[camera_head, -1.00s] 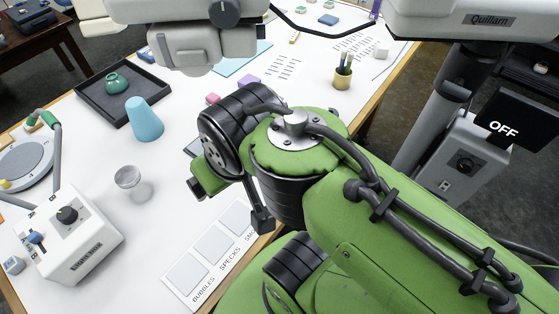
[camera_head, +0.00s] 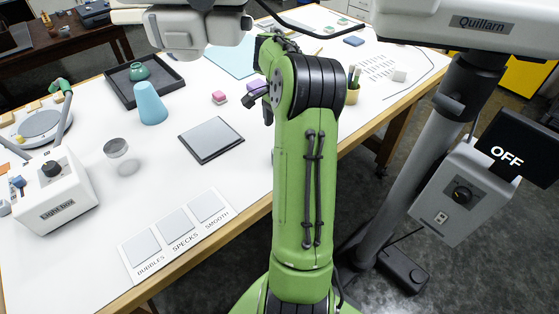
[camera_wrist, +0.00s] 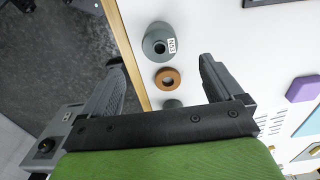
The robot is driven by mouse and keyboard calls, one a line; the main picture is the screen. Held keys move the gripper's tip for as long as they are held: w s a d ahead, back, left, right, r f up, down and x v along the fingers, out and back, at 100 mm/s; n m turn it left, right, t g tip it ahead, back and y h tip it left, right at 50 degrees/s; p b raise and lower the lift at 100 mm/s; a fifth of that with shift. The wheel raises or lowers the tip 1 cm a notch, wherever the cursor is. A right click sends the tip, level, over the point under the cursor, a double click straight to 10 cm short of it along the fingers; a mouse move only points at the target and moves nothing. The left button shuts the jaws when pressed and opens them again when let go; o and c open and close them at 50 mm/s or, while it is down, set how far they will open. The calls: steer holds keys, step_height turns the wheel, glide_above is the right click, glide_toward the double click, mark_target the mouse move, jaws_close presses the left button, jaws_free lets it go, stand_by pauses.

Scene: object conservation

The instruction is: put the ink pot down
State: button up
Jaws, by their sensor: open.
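In the wrist view, a grey-green, cone-shaped pot (camera_wrist: 158,36) with a dark round opening and a white label stands on the white table near its wooden edge. I take it as the ink pot, but cannot read the label clearly. My gripper (camera_wrist: 163,62) is open, its two dark fingers wide apart. The pot appears between and beyond the fingertips, with no finger touching it. An orange-brown ring (camera_wrist: 169,85) and part of another grey-green thing (camera_wrist: 172,103) show nearer my palm. In the head view my green arm hides most of this area.
In the head view, a dark tray (camera_head: 172,82) holds a green pot (camera_head: 139,71).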

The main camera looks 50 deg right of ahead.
step_height(320, 180, down, 10)
steer(key=shift+s+d+r+b, duration=0.1)
steer(key=shift+d+b, duration=0.05)
steer(key=shift+b, duration=0.25)
steer(key=c, duration=1.3)
step_height(320, 180, up, 10)
steer(key=shift+r+p, duration=0.1)
steer(key=shift+p, duration=0.65)
